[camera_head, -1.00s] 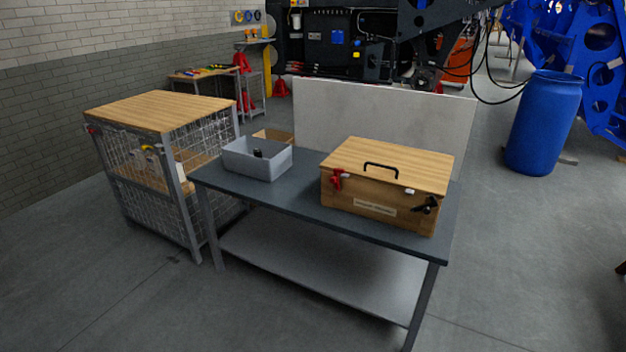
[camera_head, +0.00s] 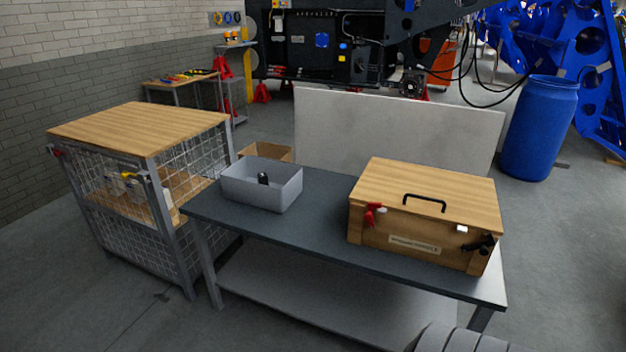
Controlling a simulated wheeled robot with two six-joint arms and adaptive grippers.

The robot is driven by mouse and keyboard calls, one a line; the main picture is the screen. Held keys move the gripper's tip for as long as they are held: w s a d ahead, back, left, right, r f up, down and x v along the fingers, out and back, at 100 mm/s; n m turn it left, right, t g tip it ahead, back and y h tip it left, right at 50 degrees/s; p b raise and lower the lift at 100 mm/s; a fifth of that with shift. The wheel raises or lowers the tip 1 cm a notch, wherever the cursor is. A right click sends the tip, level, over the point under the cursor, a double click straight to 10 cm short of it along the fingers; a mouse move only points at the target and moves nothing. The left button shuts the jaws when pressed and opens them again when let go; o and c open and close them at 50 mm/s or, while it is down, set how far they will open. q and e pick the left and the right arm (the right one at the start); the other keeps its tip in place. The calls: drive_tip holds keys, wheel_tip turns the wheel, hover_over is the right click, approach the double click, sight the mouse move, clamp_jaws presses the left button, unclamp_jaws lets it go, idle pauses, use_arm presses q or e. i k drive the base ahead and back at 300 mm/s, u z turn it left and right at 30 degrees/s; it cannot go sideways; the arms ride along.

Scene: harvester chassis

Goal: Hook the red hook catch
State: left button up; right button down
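The red hook catch (camera_head: 372,214) is on the front of the wooden box (camera_head: 425,200), near its left end and just below the lid edge. It is small in view, and I cannot tell whether its hook is engaged. A black catch (camera_head: 479,245) sits near the right end of the same front face, with a small white piece (camera_head: 462,228) above it. The box lid looks shut, and a black handle (camera_head: 424,202) is on its front part. Neither of my grippers is in view.
The box stands on the right part of a dark workbench (camera_head: 320,228) with a lower shelf. A grey bin (camera_head: 260,190) holding a small black item stands at its left. A wire cage cabinet (camera_head: 145,130) is further left. A blue barrel (camera_head: 540,128) stands behind right.

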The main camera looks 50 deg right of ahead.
sight(369, 216)
drive_tip(key=z, duration=0.5)
drive_tip(key=i, duration=0.9)
drive_tip(key=z, duration=0.75)
